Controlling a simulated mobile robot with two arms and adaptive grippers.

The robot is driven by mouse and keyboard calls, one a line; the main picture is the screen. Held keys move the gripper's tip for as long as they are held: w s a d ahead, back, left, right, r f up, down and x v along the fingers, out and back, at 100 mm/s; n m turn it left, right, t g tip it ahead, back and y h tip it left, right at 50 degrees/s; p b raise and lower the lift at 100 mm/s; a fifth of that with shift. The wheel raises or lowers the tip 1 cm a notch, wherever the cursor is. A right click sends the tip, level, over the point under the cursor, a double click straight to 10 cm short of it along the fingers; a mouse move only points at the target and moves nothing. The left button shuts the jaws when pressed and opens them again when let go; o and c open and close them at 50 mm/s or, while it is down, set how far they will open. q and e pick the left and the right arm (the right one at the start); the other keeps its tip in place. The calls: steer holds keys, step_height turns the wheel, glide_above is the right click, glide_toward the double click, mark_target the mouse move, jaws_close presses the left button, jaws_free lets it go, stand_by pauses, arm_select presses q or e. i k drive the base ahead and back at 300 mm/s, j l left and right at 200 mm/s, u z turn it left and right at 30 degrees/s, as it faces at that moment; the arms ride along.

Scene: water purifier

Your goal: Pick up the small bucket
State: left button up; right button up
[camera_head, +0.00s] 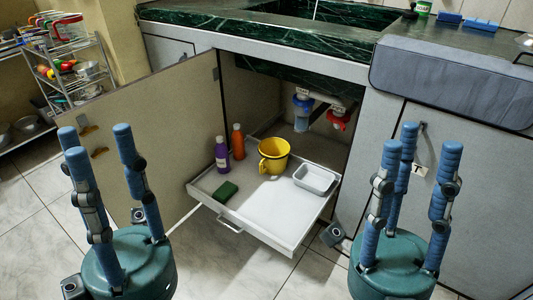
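My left gripper (94,135) is at the left, in front of the open cabinet door, fingers spread and empty. My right gripper (418,150) is at the right, in front of the closed cabinet front, fingers spread and empty. Both grippers are apart from the bucket, one on each side of the tray.
Blue and red filter units (302,112) hang behind. A wire rack (75,70) stands far left.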

mark_target(274, 152)
steer(key=i+j+z, duration=0.35)
steer(key=j, duration=0.3)
steer(key=i+j+z, duration=0.15)
steer(key=j, duration=0.2)
steer(key=i+j+z, duration=0.15)
steer(key=j, duration=0.2)
steer(key=z, duration=0.95)
